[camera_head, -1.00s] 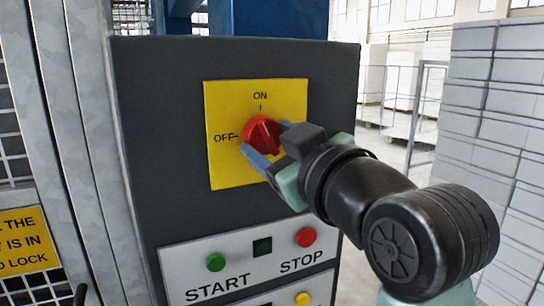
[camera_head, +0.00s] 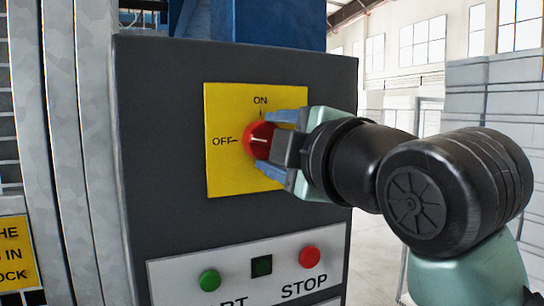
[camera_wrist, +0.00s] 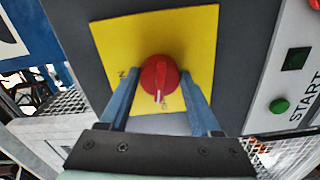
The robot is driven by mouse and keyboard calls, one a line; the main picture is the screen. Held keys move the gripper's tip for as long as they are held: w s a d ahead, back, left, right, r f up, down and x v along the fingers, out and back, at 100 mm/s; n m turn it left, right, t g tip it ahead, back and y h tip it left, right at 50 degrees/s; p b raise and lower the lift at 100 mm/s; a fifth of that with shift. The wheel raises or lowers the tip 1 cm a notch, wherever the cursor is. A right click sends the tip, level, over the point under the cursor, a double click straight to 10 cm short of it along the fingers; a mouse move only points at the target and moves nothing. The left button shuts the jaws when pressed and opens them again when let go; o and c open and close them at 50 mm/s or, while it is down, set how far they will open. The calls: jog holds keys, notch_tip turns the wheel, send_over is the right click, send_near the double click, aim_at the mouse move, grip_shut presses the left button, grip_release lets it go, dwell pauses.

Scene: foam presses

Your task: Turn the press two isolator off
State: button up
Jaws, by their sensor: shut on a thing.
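The isolator is a red rotary knob (camera_head: 258,139) on a yellow plate (camera_head: 225,175), with ON marked at the top and OFF at the left. The knob's white line lies about level, towards OFF. In the wrist view the red knob (camera_wrist: 159,78) has its white line pointing down to the label at the plate's lower edge. My gripper (camera_head: 279,144) is shut on the knob, one blue finger above and one below in the head view. In the wrist view the fingers stand on either side of it. The gripper hides the knob's right side.
Below the plate, a white panel has a green START button (camera_head: 210,281), a dark square (camera_head: 262,266) and a red STOP button (camera_head: 309,257). A metal fence post and a yellow sign (camera_head: 18,252) stand at the left. Pale stacked blocks (camera_head: 495,105) stand at the right.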

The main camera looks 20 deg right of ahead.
jog(key=shift+n+b, duration=0.45)
jog(key=shift+n, duration=0.65)
jog(key=o, duration=1.4)
jog(key=shift+c, duration=0.2)
jog(key=shift+a, duration=0.1)
